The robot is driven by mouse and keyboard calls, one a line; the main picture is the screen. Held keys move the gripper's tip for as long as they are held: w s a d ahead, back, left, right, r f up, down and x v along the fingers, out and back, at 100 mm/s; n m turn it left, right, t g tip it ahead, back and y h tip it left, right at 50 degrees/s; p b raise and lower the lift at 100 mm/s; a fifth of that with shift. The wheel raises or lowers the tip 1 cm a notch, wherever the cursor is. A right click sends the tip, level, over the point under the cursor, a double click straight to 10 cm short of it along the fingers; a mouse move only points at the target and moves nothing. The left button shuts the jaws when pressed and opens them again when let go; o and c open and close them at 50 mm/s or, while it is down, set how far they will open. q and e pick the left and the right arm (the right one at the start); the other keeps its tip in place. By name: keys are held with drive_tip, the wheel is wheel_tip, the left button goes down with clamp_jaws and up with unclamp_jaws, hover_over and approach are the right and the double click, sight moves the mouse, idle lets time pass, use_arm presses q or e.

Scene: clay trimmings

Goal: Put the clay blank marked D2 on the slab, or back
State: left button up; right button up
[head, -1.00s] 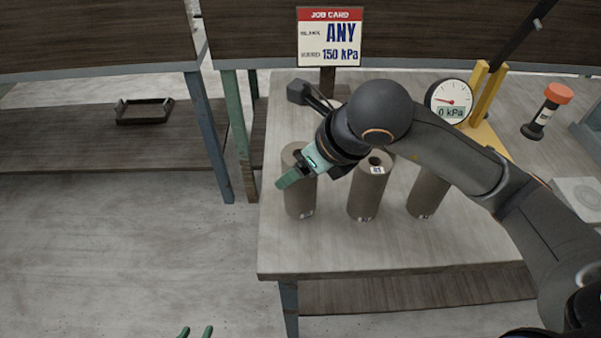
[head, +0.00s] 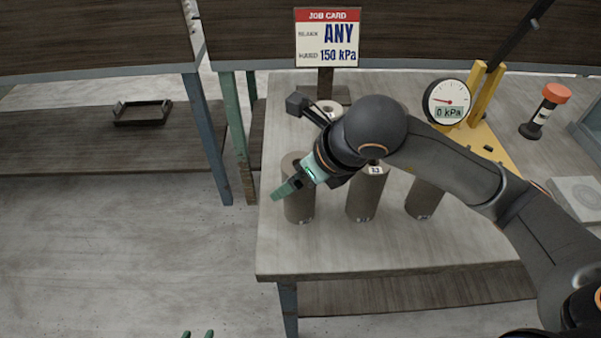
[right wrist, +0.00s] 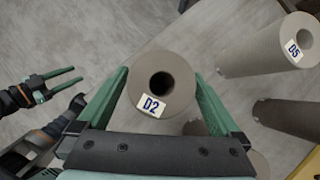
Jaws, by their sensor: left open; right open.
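The clay blank marked D2 (right wrist: 160,85) is a grey-brown cylinder with a hole in its top. It stands upright at the front left of the table in the head view (head: 299,205). My right gripper (right wrist: 163,78) is open, with one finger on each side of D2's top in the right wrist view; I cannot tell whether they touch it. In the head view my right gripper (head: 289,187) partly hides that blank. My left gripper (head: 197,334) is open and empty at the bottom edge, away from the table. I cannot clearly identify the slab.
A blank marked D5 (right wrist: 270,48) and other blanks (head: 363,200) (head: 424,200) stand close by. Another blank (head: 328,106) stands behind. A job card (head: 327,37) reads ANY, 150 kPa. A gauge (head: 446,101) reads 0 kPa. An empty-looking tray (head: 142,113) lies on the left shelf.

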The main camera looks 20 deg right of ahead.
drive_tip(key=p+v, duration=0.1)
drive_tip(key=v, duration=1.1)
drive_tip(key=shift+r+p, duration=0.15)
drive_tip(key=shift+p, duration=0.15)
